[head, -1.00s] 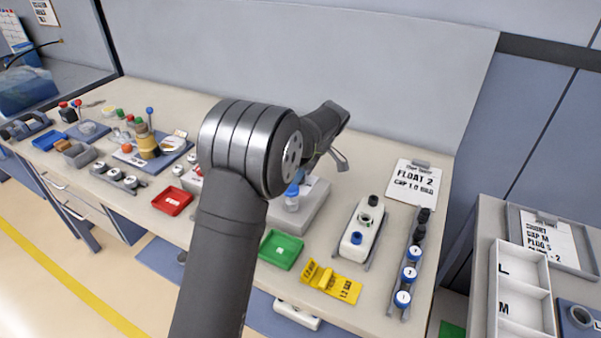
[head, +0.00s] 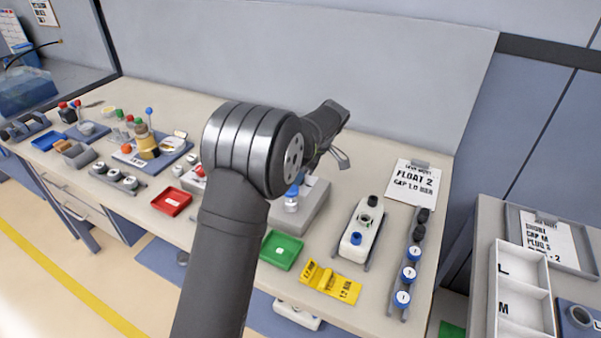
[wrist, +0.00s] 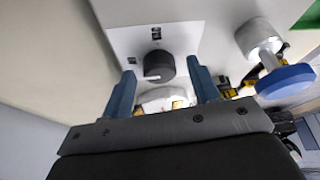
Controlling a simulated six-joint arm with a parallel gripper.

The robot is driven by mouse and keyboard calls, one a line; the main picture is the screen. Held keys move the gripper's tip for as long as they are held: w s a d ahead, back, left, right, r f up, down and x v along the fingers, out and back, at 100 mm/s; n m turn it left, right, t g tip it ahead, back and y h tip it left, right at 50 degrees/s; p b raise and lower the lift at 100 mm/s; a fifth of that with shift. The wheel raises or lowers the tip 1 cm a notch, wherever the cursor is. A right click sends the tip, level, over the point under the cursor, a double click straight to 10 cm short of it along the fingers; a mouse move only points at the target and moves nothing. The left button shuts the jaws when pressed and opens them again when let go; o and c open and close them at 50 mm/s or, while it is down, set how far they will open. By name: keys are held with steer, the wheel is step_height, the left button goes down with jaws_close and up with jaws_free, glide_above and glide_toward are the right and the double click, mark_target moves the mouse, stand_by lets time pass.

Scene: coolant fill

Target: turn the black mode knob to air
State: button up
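The black mode knob (wrist: 159,65) is a round black knob with a white pointer mark, on a white panel (wrist: 185,40) in the wrist view. The pointer faces the lower left of the picture. Small dark labels, too small to read, sit above and left of the knob. My gripper (wrist: 161,69) is open and empty, one blue finger on each side of the knob in the picture. I cannot tell whether the fingertips are level with it or still short of it. In the head view my arm hides the knob.
A silver post with a blue cap (wrist: 287,78) stands right of the knob in the wrist view. In the head view a blue-topped part (head: 291,200), a green tray (head: 281,250), a yellow stand (head: 331,282) and a white pump-like unit (head: 361,233) are near my arm.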

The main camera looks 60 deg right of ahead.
steer(key=v, duration=1.7)
steer(key=shift+r, duration=0.2)
steer(key=x, duration=1.7)
steer(key=shift+f, duration=0.25)
steer(key=shift+r, duration=0.1)
